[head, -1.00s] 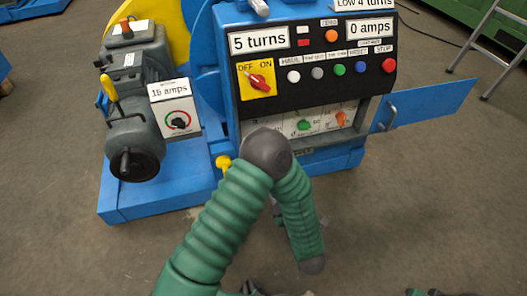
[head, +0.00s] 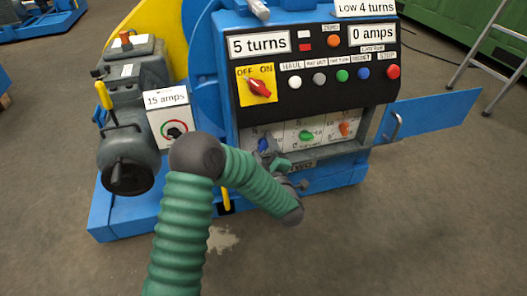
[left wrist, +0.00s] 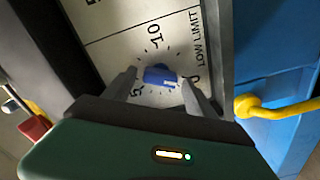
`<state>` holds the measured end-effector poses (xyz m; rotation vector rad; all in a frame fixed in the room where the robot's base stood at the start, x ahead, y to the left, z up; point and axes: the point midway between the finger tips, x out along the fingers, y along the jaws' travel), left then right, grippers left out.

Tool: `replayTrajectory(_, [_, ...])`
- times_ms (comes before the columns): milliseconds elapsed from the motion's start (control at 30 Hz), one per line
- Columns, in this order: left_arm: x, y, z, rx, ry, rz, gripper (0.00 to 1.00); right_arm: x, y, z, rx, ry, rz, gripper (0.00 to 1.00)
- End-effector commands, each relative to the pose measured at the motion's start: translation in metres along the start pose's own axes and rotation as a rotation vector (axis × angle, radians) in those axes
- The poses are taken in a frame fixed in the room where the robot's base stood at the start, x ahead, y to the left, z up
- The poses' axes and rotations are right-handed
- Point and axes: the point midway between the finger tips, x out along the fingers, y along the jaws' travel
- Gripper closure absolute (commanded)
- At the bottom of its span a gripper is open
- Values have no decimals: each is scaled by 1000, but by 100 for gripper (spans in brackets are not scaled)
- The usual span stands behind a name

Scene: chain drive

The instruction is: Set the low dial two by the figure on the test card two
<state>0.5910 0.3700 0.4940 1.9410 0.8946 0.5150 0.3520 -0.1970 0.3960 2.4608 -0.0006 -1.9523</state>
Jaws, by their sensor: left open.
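The low dial is a blue knob (head: 263,145) at the left of the white panel below the buttons, partly hidden by my gripper. In the left wrist view the blue knob (left wrist: 158,74) sits beside the words LOW LIMIT, with figures around it; its exact setting is hard to read. My left gripper (head: 276,158) is at this dial. In the left wrist view its open fingers (left wrist: 160,82) stand either side of the knob, with no clear grip on it. A white card (head: 365,8) at the top right reads LOW 4 turns.
A green knob (head: 305,135) and an orange knob (head: 344,129) sit right of the dial. Above are a red OFF/ON switch (head: 260,88) and several buttons. A blue door (head: 435,107) stands open at right. A yellow handle (left wrist: 262,107) is near the gripper's right.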

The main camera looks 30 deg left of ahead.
Motion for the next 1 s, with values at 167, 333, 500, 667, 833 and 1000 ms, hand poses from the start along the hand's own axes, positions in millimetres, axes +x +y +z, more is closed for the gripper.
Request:
replayTrajectory(167, [0, 0, 0, 0, 1, 0, 44, 0, 0, 0, 0, 0, 0, 64])
replayTrajectory(333, [0, 0, 0, 0, 1, 0, 66, 0, 0, 0, 0, 0, 0, 64])
replayTrajectory(500, [-1, 0, 0, 1, 1, -1, 89, 0, 0, 0, 0, 0, 0, 64])
replayTrajectory(667, [-1, -1, 0, 3, 1, -2, 97, -1, 0, 0, 0, 0, 0, 64])
replayTrajectory(833, [-1, 0, -1, 26, 0, -3, 97, -6, 0, -1, 0, 0, 0, 64])
replayTrajectory(1000, [-1, 3, -2, 94, -1, -4, 97, -18, 0, -4, 0, 0, 0, 64])
